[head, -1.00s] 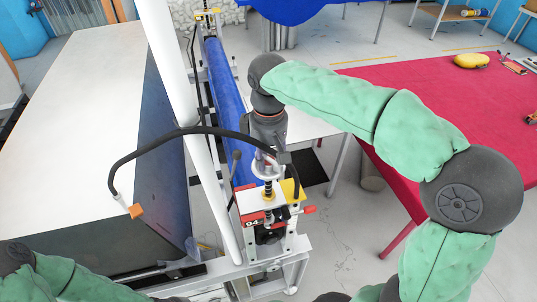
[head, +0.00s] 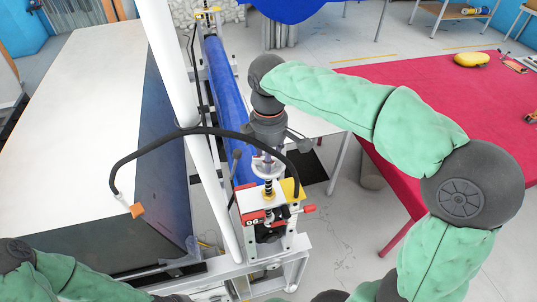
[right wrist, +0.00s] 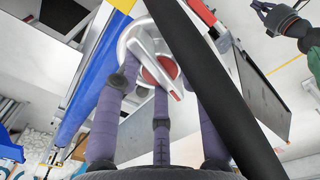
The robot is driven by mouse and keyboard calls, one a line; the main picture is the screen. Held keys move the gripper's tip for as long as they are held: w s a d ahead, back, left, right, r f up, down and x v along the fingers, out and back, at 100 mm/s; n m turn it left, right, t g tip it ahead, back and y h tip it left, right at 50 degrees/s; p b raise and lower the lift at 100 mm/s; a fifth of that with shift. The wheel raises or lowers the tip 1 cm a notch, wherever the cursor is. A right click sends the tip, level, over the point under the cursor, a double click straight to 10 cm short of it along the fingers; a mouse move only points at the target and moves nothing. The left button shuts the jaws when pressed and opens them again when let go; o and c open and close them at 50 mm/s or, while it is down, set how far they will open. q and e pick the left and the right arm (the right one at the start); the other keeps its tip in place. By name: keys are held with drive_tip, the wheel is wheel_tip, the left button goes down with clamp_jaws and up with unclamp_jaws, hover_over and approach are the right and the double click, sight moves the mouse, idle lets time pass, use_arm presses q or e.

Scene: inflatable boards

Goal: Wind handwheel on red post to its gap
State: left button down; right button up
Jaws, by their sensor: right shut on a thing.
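My right gripper (head: 267,152) is above the handwheel (head: 266,168) on the post assembly, pointing down. In the right wrist view its purple fingers (right wrist: 160,95) are shut on the silver ring of the handwheel (right wrist: 131,42). The wheel has a red centre and a pale pointed bar across it. Below the wheel, a threaded spindle with a spring enters a white and yellow bracket. A red counter block (head: 252,218) there seems to read 06. The gap itself is hard to make out. My left gripper (right wrist: 268,12) seems to show at the top right of the wrist view; its jaws are unclear.
A black hose (head: 190,132) arches across the white upright (head: 170,70) beside the wheel. A blue roller (head: 226,90) runs behind. A white-topped bench (head: 70,90) lies left, a red table (head: 440,100) right.

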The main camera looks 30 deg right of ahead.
drive_tip(key=shift+s+a+f, duration=0.1)
drive_tip(key=shift+s+f, duration=0.05)
drive_tip(key=shift+f, duration=0.25)
drive_tip(key=o, duration=1.2)
drive_tip(key=shift+c, duration=0.2)
drive_tip(key=shift+r, duration=0.15)
drive_tip(key=shift+r, duration=0.2)
wheel_tip(320, 180, up, 12)
drive_tip(key=shift+f, duration=0.15)
